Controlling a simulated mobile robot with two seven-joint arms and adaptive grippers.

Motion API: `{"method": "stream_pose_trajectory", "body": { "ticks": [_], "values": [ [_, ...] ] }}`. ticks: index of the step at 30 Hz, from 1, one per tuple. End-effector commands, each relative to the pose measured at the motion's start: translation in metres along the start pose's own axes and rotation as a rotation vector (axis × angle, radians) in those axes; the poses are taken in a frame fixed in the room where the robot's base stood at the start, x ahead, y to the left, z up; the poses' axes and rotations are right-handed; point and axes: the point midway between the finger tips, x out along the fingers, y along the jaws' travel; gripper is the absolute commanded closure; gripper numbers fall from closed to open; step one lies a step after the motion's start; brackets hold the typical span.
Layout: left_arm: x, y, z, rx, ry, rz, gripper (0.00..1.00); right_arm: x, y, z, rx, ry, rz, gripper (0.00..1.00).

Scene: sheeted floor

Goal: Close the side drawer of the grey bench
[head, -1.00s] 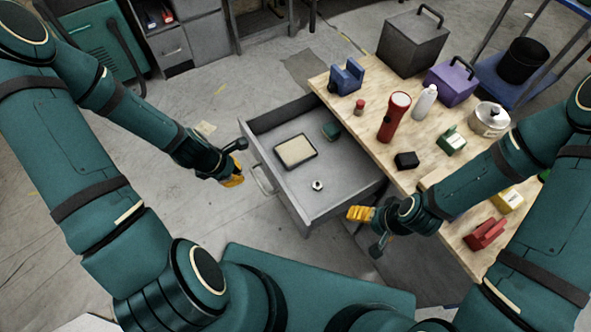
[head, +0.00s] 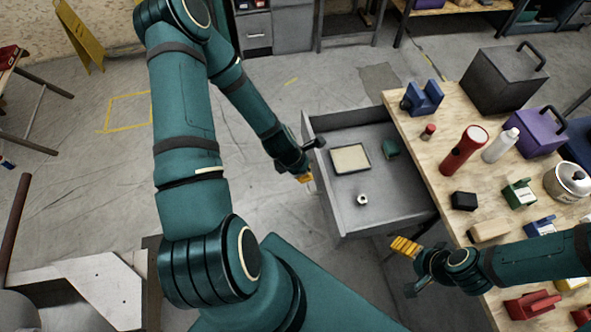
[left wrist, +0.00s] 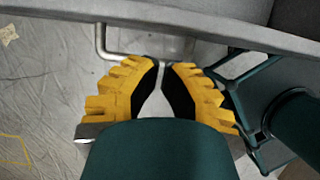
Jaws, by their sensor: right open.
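The side drawer (head: 397,197) stands open, out to the left from the grey bench (head: 433,160) with its wooden top. A tan-topped tray (head: 350,159), a green item (head: 390,148) and a nut (head: 362,200) lie inside. My left gripper (head: 305,178) is just outside the drawer front, near its bar handle (head: 313,187). In the left wrist view its yellow fingertips (left wrist: 162,66) are close together, below the drawer's front edge (left wrist: 200,22) and beside the handle (left wrist: 101,42). Contact is unclear. My right gripper (head: 404,246) is open and empty, near the drawer's near side.
The bench top carries a red flashlight (head: 463,152), a white bottle (head: 500,146), a purple box (head: 541,133), a pot (head: 567,181) and a grey box (head: 503,80). Open floor (head: 240,190) lies left of the drawer. A metal structure (head: 75,290) is at the lower left.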

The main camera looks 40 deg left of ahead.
Motion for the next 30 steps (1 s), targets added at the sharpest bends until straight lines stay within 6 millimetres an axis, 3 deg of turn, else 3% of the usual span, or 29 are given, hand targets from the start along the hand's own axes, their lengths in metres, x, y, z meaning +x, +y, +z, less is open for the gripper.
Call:
{"method": "stream_pose_trajectory", "body": {
  "ticks": [6,23,30],
  "values": [
    [0.006,-0.001,0.016,0.000,0.001,-0.001,1.00,0.001,0.000,0.000,0.000,0.001,0.000,0.14],
    [0.008,-0.001,0.022,-0.001,0.001,-0.001,1.00,0.001,0.000,-0.001,0.000,0.001,0.000,0.14],
    [0.019,-0.002,0.050,0.003,-0.001,-0.002,1.00,-0.002,-0.001,0.000,0.000,0.000,0.000,0.14]
  ]
}}
